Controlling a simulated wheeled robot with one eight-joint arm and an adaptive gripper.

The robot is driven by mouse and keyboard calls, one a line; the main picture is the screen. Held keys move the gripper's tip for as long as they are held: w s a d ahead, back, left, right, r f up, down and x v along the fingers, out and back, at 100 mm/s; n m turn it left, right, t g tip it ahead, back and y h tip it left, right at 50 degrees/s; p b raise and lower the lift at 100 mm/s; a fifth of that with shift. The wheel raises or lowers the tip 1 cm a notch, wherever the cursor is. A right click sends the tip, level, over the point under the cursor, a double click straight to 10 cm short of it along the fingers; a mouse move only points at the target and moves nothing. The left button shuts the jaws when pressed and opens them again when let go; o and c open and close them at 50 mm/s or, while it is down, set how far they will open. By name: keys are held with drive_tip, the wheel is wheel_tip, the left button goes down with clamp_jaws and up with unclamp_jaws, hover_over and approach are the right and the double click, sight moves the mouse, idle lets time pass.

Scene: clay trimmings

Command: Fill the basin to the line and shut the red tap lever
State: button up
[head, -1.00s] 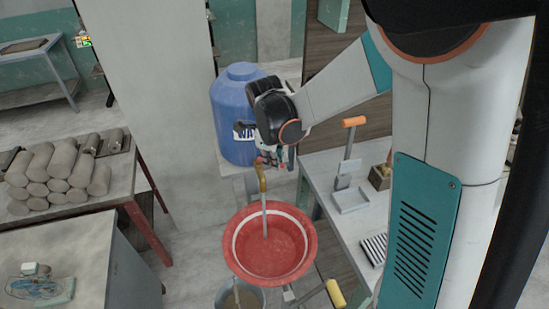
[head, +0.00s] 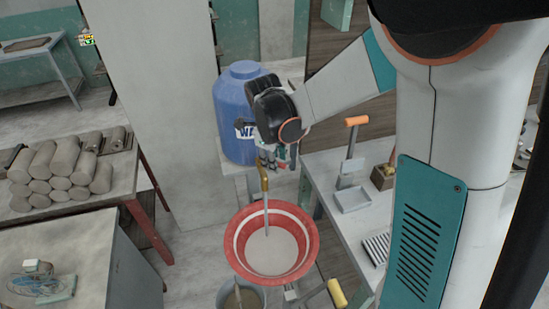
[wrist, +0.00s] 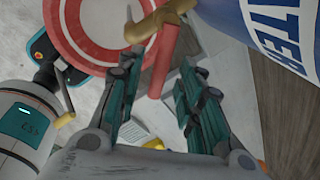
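The red basin (head: 310,236) has a white line around its inner wall and a pale grey surface inside. In the head view my gripper (head: 280,160) is at the tap, largely hiding the lever.
The blue water barrel (head: 236,100) stands behind my gripper and shows in the wrist view (wrist: 270,25). A bucket (head: 253,297) is under the basin. A table with a tray (head: 353,200) is at right. Clay rolls (head: 60,165) lie on a red-legged table at left.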

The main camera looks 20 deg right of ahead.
wheel_tip(320, 180, up, 12)
drive_tip(key=s+a, duration=0.1)
drive_tip(key=shift+s+a+f, duration=0.15)
drive_tip(key=shift+s+a, duration=0.15)
drive_tip(key=shift+a, duration=0.05)
drive_tip(key=shift+s, duration=0.1)
idle(4.4)
